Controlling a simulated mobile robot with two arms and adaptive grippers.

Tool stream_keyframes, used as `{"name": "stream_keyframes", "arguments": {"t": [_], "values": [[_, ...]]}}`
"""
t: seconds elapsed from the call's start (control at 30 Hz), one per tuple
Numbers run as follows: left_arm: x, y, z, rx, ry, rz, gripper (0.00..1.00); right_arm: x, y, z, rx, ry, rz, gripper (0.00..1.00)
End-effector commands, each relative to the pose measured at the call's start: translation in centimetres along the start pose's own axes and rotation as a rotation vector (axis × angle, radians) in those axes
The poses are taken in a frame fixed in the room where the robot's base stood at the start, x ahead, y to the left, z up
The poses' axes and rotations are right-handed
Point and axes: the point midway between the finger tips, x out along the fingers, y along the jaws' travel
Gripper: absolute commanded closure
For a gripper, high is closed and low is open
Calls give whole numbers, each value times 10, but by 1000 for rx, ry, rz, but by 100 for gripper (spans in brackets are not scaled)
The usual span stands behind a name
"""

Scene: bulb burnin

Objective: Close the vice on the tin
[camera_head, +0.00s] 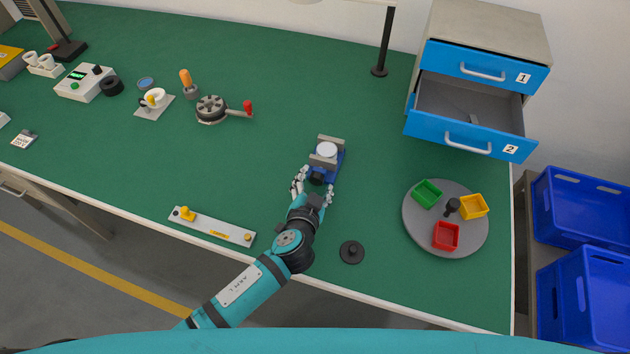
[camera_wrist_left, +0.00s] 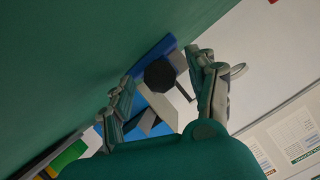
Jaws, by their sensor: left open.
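The vice (camera_head: 322,166) stands on the green bench in the middle of the head view. It has a blue base and grey jaws, with a dark round knob (camera_head: 317,179) at its near end. The tin (camera_head: 327,150), with a pale round top, sits between the jaws; I cannot tell whether both jaws touch it. My left gripper (camera_head: 315,186) is open, with its fingers on either side of the knob end. In the left wrist view the dark knob (camera_wrist_left: 159,74) shows between the two spread fingers, with the blue vice behind. My right gripper is not in view.
A round grey tray (camera_head: 416,233) with green, yellow and red bins is at the right. A black disc (camera_head: 351,252) and a white bar fixture (camera_head: 212,227) lie near the front edge. Drawer 2 (camera_head: 468,139) stands open.

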Motion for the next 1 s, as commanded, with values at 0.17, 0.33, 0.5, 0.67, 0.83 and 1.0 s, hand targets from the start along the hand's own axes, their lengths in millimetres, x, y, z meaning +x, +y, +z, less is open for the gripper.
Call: {"name": "stream_keyframes", "arguments": {"t": [0.17,0.33,0.5,0.67,0.83,1.0], "values": [[5,0,0,0,0,1,41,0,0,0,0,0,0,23],[5,0,0,1,0,1,41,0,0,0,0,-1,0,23],[5,0,0,1,0,0,61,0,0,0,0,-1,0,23],[5,0,0,1,0,1,82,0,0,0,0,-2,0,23],[5,1,0,4,0,0,96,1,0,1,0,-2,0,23],[6,4,3,108,-3,-42,96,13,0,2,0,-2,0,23]]}}
